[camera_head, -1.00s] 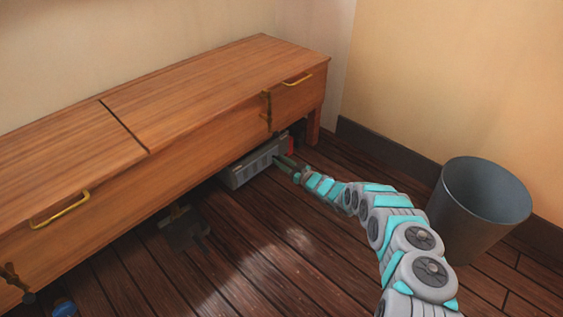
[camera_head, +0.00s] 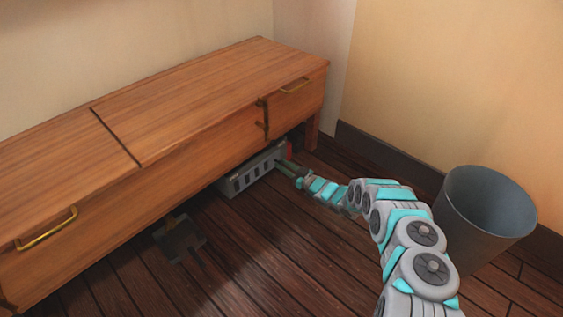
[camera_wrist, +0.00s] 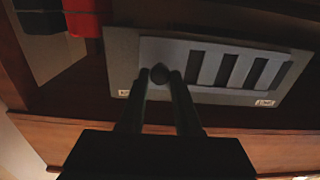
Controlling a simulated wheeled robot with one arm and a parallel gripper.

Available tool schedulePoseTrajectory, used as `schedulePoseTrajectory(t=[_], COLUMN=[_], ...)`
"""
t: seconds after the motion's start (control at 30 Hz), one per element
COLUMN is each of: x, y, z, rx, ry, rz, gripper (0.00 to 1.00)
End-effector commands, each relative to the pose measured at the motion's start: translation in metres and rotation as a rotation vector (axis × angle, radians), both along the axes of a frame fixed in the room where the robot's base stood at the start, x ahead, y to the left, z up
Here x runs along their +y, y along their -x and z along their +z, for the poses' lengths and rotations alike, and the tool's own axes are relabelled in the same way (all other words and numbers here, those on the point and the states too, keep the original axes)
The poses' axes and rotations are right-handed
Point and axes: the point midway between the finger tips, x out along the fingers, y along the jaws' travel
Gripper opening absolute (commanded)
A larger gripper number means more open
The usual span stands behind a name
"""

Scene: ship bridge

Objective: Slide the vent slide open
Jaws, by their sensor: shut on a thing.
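The vent slide (camera_wrist: 185,60) is a pale grey plate with dark slots, set on a grey vent box (camera_head: 236,186) low under the wooden bench. Its small dark round knob (camera_wrist: 159,72) shows in the wrist view at the left end of the slots. My gripper (camera_wrist: 159,80) is shut on the knob, with one finger on each side of it. In the head view my gripper (camera_head: 284,164) reaches the right end of the vent from the right. The slots look dark and open. The knob is too small to make out in the head view.
The wooden bench (camera_head: 190,95) overhangs the vent. A red object (camera_head: 289,150) stands close behind the gripper; it also shows in the wrist view (camera_wrist: 83,22). A grey bin (camera_head: 490,215) stands at the right. The floor (camera_head: 270,245) in front is mostly clear.

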Motion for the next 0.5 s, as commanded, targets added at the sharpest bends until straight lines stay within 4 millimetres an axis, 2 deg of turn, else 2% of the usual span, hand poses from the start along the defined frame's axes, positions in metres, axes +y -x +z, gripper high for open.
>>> schedulePoseTrajectory(t=[0.27, 0.3, 0.5], x=[-0.0049, -0.0052, -0.0047], y=[-0.0020, -0.0023, -0.0020], z=[0.0005, 0.0006, 0.0007], rx=[-0.001, -0.001, -0.001], ry=[0.001, 0.001, 0.001], rz=[-0.013, -0.013, -0.012], gripper=[0.00, 0.33, 0.56])
